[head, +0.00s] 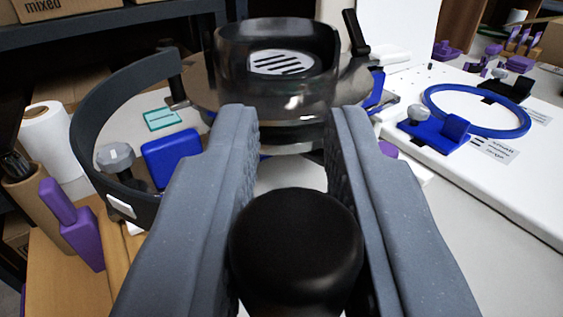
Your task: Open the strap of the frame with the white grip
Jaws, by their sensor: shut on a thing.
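My gripper (294,112) has its two grey fingers on either side of a black rounded knob (296,245), which sits close to the camera and hides what is below it. On the left, a dark curved band (88,120) stands with a small white piece (121,206) on its lower end and a grey knob (115,157) beside it. I cannot tell whether this white piece is the white grip. A white rounded piece (395,55) lies beyond, near a black upright part (355,32). No strap is clearly recognisable.
A glossy dark round machine (290,95) stands ahead, beyond the fingertips. A blue block (172,155) is left of the gripper. On the right, a white board (470,180) carries a blue ring (475,133). A white roll (52,140) and purple pieces (75,220) stand left.

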